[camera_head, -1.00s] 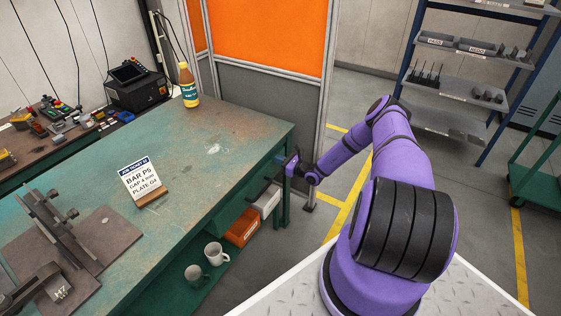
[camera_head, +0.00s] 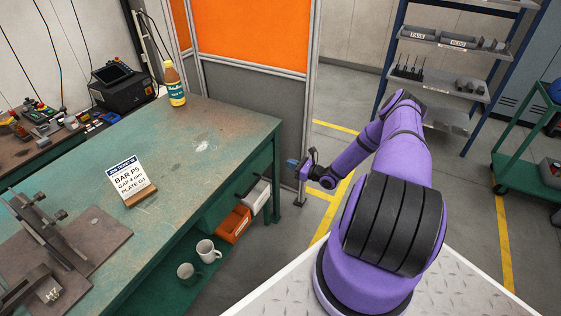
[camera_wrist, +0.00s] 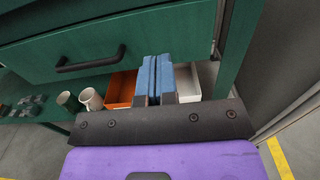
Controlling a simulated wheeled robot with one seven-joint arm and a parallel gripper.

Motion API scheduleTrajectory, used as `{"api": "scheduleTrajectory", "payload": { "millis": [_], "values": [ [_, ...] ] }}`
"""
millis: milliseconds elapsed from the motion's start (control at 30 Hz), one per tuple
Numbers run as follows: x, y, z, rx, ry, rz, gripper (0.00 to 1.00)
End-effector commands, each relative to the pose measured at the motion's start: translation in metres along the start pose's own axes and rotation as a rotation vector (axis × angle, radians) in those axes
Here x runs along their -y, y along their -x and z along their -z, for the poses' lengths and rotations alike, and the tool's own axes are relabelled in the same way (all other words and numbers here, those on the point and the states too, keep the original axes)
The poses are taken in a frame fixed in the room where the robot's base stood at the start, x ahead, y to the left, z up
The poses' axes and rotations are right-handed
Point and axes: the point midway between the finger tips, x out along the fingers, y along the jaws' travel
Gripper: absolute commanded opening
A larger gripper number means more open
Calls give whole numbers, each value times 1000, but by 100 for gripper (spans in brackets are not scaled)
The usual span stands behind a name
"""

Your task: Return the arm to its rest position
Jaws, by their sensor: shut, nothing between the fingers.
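My purple arm reaches forward from the base in the head view, with my gripper (camera_head: 293,163) off the right end of the green workbench (camera_head: 230,115). In the wrist view my gripper (camera_wrist: 154,75) shows two blue fingers pressed together, with nothing between them. The fingers point toward the bench's green drawer front with its black handle (camera_wrist: 90,60). In the head view a gap of floor and panel shows between the gripper and the bench leg.
An orange bin (camera_head: 235,225), a white bin (camera_head: 257,196) and two mugs (camera_head: 208,251) sit on the bench's lower shelf. A job ticket (camera_head: 130,180) and a bottle (camera_head: 175,84) stand on top. A grey-orange partition (camera_head: 255,95) is behind; a shelf rack (camera_head: 440,85) and green cart (camera_head: 525,170) stand right.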

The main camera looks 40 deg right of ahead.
Motion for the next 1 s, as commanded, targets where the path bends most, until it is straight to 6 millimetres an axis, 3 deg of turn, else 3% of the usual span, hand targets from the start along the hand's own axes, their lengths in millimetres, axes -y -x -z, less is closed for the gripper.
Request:
{"api": "scheduleTrajectory", "payload": {
  "millis": [200,467,567,667,1000],
  "values": [
    [0,18,0,1,0,0,0],
    [0,19,-1,1,2,-3,0],
    [0,15,-10,-4,20,-29,0],
    [-3,6,-32,-16,68,-95,0],
    [-33,-32,-144,-83,323,-436,0]
  ]
}}
